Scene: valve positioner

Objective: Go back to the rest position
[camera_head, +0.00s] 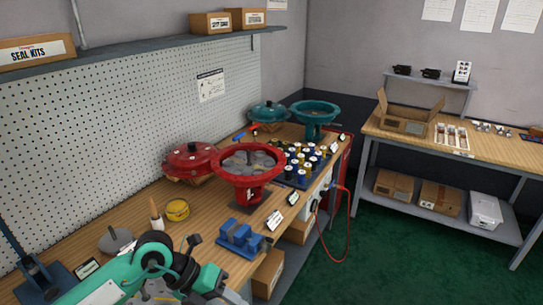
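One of my arms, teal with dark joints, shows at the lower left and bends in front of the workbench (75,244). No gripper fingers can be made out on the visible part, and the bottom edge of the picture cuts the arm off. My other arm is out of view. A red round valve body (191,161) and a red flanged bowl (247,172) holding grey discs stand on the bench. Behind them are a teal valve body (268,113) and a teal flanged bowl (315,115).
Several small cylinders stand in a blue rack (300,173). A blue block fixture (240,237) sits near the front edge. A yellow round part (177,210) lies closer to my arm. A second table (487,150) with an open box stands right. Green floor (400,262) between is clear.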

